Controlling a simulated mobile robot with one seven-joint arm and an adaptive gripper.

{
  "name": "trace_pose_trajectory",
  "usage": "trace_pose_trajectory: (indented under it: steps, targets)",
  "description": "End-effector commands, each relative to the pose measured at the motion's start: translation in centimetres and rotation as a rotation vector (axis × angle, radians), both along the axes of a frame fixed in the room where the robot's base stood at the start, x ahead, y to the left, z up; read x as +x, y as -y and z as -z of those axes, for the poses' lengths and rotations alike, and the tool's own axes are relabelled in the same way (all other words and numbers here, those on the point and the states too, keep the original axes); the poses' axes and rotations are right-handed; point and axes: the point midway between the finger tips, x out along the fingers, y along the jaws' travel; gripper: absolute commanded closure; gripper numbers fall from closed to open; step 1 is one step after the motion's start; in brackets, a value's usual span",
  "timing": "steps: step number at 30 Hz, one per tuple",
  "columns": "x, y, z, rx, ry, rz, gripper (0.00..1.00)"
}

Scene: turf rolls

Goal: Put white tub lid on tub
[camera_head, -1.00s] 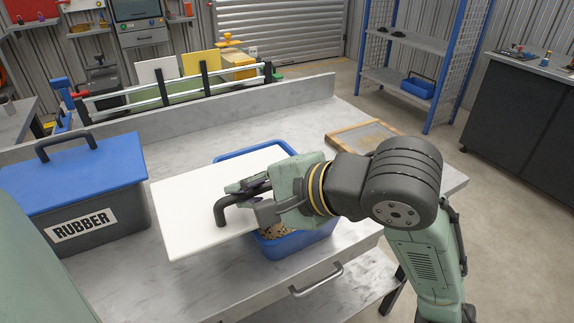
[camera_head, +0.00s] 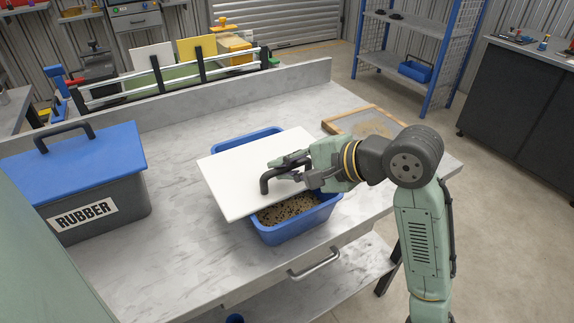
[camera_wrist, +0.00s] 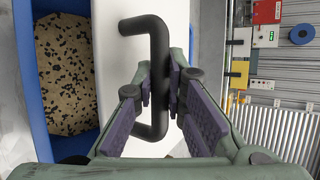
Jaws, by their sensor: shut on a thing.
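The white lid (camera_head: 241,172) is a flat board with a dark bar handle (camera_head: 265,183). My gripper (camera_head: 280,175) is shut on that handle, and the wrist view shows the handle (camera_wrist: 157,60) between the two finger pads (camera_wrist: 168,105). The blue tub (camera_head: 290,230) stands on the grey table and holds speckled tan granules (camera_head: 288,208). The lid is tilted and lies above part of the tub, shifted to the left. The tub's near right part is uncovered. I cannot tell whether the lid touches the rim.
A dark bin (camera_head: 130,198) marked RUBBER with a blue lid (camera_head: 75,160) stands at left. A wooden-framed screen (camera_head: 365,125) lies at the back right of the table (camera_head: 170,255). A metal rail rack (camera_head: 165,80) stands behind. The table between bin and tub is clear.

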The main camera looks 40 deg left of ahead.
Motion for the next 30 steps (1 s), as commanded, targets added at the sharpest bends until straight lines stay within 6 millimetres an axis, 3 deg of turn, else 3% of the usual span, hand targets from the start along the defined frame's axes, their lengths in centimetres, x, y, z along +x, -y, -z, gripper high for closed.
trace_pose_trajectory:
  steps: [2,3,12,23,30]
  targets:
    - [0.0,0.0,0.0,-0.001,-0.001,0.000,1.00]
    - [0.0,0.0,0.0,-0.001,-0.001,0.000,0.87]
    - [0.0,0.0,0.0,-0.001,-0.001,0.000,0.68]
    - [0.1,0.5,-0.3,-0.001,0.000,0.001,0.68]
    - [0.5,4.2,-2.5,0.000,0.002,0.006,0.68]
